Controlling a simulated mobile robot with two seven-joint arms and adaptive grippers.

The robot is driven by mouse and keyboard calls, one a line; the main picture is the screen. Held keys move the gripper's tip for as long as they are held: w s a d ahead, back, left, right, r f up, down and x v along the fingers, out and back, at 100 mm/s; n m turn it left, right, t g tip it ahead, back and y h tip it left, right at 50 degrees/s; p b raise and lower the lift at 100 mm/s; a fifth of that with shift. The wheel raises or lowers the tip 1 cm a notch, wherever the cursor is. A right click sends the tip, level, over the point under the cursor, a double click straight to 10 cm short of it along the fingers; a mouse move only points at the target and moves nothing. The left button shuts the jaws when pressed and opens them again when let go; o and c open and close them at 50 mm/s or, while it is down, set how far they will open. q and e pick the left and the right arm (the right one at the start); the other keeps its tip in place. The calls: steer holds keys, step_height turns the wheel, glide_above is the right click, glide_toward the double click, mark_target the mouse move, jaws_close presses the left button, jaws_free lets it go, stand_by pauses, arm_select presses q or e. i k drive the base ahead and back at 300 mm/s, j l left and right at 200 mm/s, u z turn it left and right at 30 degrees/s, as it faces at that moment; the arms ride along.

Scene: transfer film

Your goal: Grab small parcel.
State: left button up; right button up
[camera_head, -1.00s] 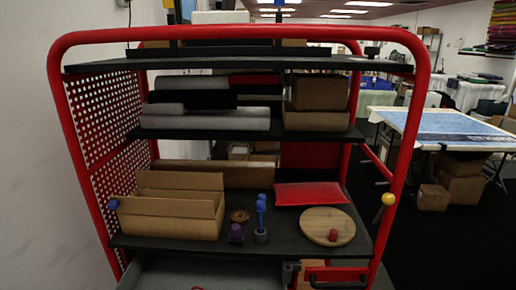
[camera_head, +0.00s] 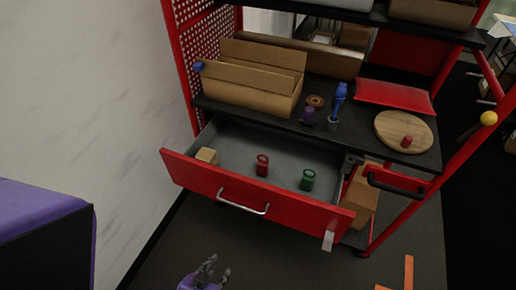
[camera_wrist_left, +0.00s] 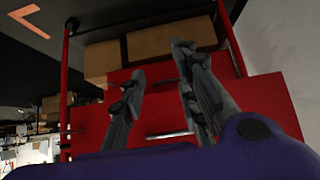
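A small tan cardboard parcel (camera_head: 206,156) lies in the back left corner of the open red drawer (camera_head: 250,203) in the head view. My left gripper (camera_head: 219,265) is low in front of the drawer, apart from it and from the parcel. In the left wrist view its two grey fingers (camera_wrist_left: 162,62) stand apart with nothing between them. Red panels with metal handles show beyond the fingers. I cannot tell the small parcel in the wrist view. My right gripper is in neither view.
The drawer also holds a red jar (camera_head: 262,166) and a green jar (camera_head: 308,180). An open cardboard box (camera_head: 250,92), a blue-handled item (camera_head: 340,98) and a round wooden board (camera_head: 385,125) stand on the shelf above. A white wall is at left; floor lies in front.

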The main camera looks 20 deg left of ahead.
mark_target(205, 155)
steer(key=u, duration=1.1)
steer(key=z, duration=0.45)
steer(key=j+z, duration=0.15)
steer(key=z, duration=0.3)
steer(key=i+z, duration=0.1)
steer(key=z, duration=0.3)
steer(key=j+z, duration=0.15)
steer(key=z, duration=0.3)
steer(key=j, duration=1.1)
